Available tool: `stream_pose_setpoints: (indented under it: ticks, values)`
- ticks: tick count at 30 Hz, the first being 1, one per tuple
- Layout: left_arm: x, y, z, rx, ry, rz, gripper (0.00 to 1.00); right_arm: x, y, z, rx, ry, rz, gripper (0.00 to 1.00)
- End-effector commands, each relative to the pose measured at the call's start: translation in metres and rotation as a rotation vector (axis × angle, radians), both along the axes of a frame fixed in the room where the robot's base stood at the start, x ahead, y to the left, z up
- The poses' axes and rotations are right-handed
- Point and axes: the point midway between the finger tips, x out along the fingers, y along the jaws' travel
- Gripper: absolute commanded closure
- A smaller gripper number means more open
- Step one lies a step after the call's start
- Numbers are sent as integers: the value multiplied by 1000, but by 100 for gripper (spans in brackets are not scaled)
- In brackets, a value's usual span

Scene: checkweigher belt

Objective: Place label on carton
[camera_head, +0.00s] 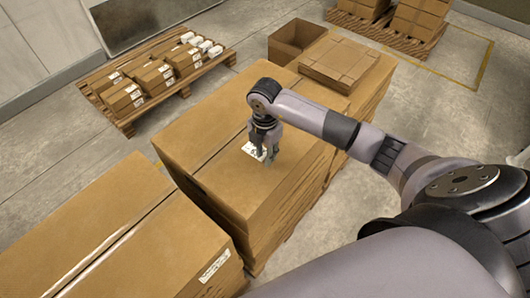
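My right gripper (266,156) points down over the top of a large brown carton (215,128) in the middle of the view. A white label (248,149) with dark print shows at its fingertips, partly hidden behind the fingers. The label looks close to the carton's top face. I cannot tell whether it lies flat on the carton or is still between the fingers, nor how far the fingers are apart. My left gripper is not in view.
Another large carton (60,225) at lower left bears a white label (214,266) on its side. A open box (293,38) and flattened cardboard (340,62) sit behind. A pallet (128,123) of labelled small cartons stands at upper left. More cartons (418,18) stand on a pallet at upper right.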

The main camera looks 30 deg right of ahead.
Motion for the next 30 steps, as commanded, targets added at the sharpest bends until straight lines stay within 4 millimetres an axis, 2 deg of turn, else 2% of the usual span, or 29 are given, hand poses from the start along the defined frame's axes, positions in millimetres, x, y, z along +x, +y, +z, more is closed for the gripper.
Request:
stream_pose_setpoints:
  ticks: [5,12,18,22,30]
  values:
    - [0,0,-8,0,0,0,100,2,0,26,0,-7,3,75]
    - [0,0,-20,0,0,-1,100,2,0,79,0,-6,1,75]
    - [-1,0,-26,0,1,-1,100,1,0,109,1,-4,1,75]
    - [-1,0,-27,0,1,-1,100,1,0,119,0,-3,0,75]
    - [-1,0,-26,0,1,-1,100,0,0,121,0,-1,0,75]
